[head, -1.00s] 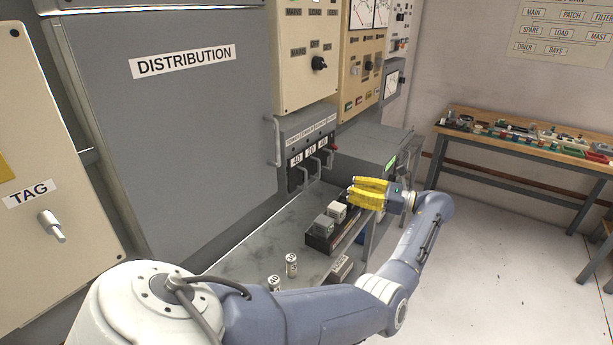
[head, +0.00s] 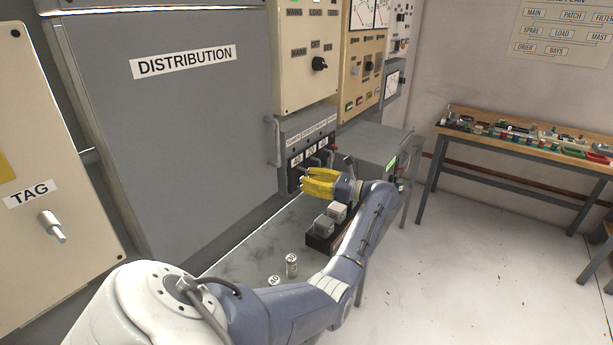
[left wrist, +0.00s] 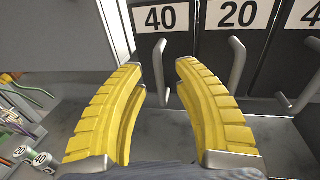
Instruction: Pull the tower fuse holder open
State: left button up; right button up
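The fuse panel (head: 307,140) has a row of dark fuse holders with metal handles. The leftmost holder (head: 295,176) is marked 40; it also shows in the left wrist view (left wrist: 160,48), with 20 beside it. The name labels above are too small to read surely, so I cannot confirm which is the tower. My left gripper (head: 304,182) is in front of the panel's lower part. In the left wrist view my left gripper (left wrist: 162,68) is open, and the leftmost handle (left wrist: 161,75) appears between its fingertips; contact cannot be told. My right gripper is not in view.
Cartridge fuses (head: 291,264) stand on the grey bench (head: 240,250). A dark tray with grey blocks (head: 332,222) sits below my left forearm. A grey box (head: 370,145) is right of the panel. A vertical rail (head: 273,142) stands at the panel's left.

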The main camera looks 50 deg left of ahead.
pick_arm(q)
jog(key=shift+s+a, duration=0.25)
jog(key=shift+a, duration=0.2)
jog(key=shift+c, duration=0.5)
grip_shut()
jog(key=shift+d, duration=0.1)
